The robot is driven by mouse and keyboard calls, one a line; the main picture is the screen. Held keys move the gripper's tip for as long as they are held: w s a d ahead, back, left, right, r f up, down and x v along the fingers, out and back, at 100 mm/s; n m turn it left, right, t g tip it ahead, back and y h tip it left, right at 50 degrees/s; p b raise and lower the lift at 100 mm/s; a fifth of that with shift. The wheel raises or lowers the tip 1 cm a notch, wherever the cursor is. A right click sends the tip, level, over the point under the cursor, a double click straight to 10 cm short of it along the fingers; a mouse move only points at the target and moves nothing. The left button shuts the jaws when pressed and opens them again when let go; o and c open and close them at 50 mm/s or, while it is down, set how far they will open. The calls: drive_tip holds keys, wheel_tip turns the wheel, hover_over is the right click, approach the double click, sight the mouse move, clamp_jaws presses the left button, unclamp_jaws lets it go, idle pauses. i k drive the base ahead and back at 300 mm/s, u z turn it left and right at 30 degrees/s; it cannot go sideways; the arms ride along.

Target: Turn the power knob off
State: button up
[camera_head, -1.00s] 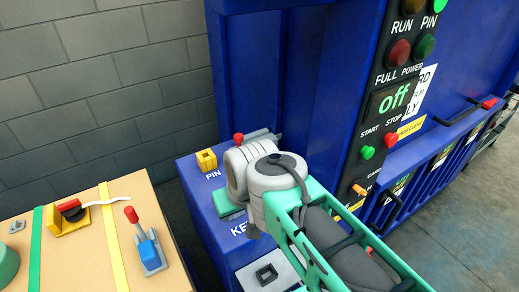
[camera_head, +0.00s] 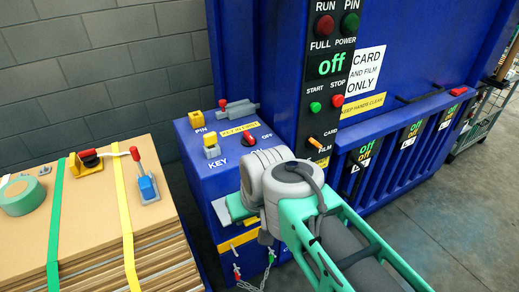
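A red round knob (camera_head: 248,135) sits on the sloping top of the blue control box (camera_head: 190,145), with "OFF" printed to its right and a yellow strip label behind it. It is fully visible; its exact pointer angle is too small to read. The "POWER" lamp (camera_head: 350,24) on the black panel is dark green and looks unlit. The panel display (camera_head: 331,63) reads "off". My gripper (camera_head: 236,207) shows only as a teal part at the box's front, below and in front of the knob and apart from it. My grey wrist hides the fingers.
A yellow "PIN" block (camera_head: 196,120), a yellow "KEY" block (camera_head: 212,147) and a red-ended latch (camera_head: 236,108) stand near the knob. An orange selector (camera_head: 314,142) is on the panel. A cardboard stack (camera_head: 95,215) with straps and tools is at left. Chains hang below the box.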

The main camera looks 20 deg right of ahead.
sight(248, 141)
drive_tip(key=z, duration=0.45)
drive_tip(key=i, duration=0.8)
drive_tip(key=u, duration=0.1)
drive_tip(key=k, duration=0.5)
drive_tip(key=u, duration=0.5)
drive_tip(key=i, duration=0.35)
drive_tip(key=u, duration=1.5)
